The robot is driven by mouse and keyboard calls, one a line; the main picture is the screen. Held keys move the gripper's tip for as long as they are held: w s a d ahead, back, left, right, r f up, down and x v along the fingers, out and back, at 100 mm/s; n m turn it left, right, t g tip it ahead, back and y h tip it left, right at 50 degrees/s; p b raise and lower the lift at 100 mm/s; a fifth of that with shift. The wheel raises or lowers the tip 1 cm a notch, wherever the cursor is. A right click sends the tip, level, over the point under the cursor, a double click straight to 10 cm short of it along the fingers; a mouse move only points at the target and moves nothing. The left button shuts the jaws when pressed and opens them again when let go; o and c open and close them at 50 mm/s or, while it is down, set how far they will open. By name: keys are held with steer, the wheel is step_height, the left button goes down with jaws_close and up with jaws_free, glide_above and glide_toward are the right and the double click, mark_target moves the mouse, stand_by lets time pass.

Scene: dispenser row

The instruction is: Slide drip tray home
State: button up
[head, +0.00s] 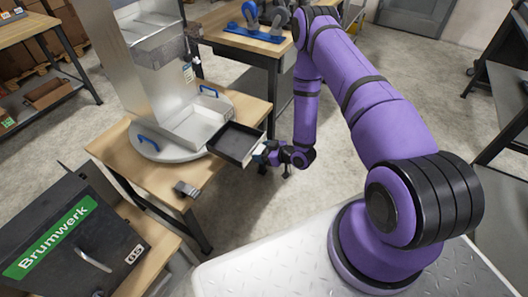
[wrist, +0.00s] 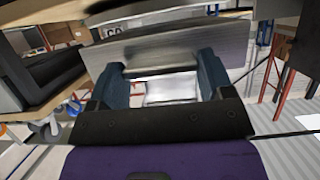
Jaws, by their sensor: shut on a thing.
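The drip tray (head: 236,142) is a shallow, dark, open-topped tray with a light rim. It juts out to the right from the pale metal base (head: 195,125) of the dispenser (head: 150,70), past the wooden table's edge. It looks empty. My gripper (head: 262,154) is at the tray's outer end, shut on its front. In the wrist view, the two blue-grey fingers (wrist: 161,84) flank a pale metal part below a broad metal front (wrist: 165,48). The exact contact is partly hidden.
The dispenser stands on a round grey plate (head: 150,152) with blue handles. A small grey object (head: 186,189) lies on the wooden table (head: 120,150) near its front edge. A black Brumwerk box (head: 75,240) is at lower left.

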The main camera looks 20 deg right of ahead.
glide_toward(219, 134)
steer(key=shift+s+d+f, duration=0.55)
steer(key=shift+s+f, duration=0.1)
steer(key=shift+s, duration=0.15)
steer(key=shift+s+d+f, duration=0.5)
steer(key=shift+s+f, duration=0.15)
steer(key=shift+s, duration=0.1)
steer(key=shift+w+a+f, duration=0.1)
steer(key=shift+w+a, duration=0.65)
steer(key=shift+w, duration=0.3)
steer(key=shift+w+a+f, duration=0.1)
steer(key=shift+w+a, duration=0.65)
steer(key=shift+w, duration=0.35)
steer(key=shift+w+a+f, duration=0.1)
steer(key=shift+w+a, duration=0.7)
steer(key=shift+w, duration=0.25)
steer(key=shift+f, duration=0.2)
steer(key=shift+w+a, duration=0.2)
steer(key=shift+w, duration=0.1)
steer(key=shift+w+a, duration=0.7)
steer(key=shift+w, duration=0.25)
steer(key=shift+w+a, duration=0.7)
steer(key=shift+w, duration=0.25)
steer(key=o, duration=1.6)
steer(key=shift+c, duration=0.2)
steer(key=v, duration=1)
steer(key=shift+s+d+r, duration=0.15)
steer(key=shift+s+d, duration=0.1)
steer(key=shift+s, duration=0.05)
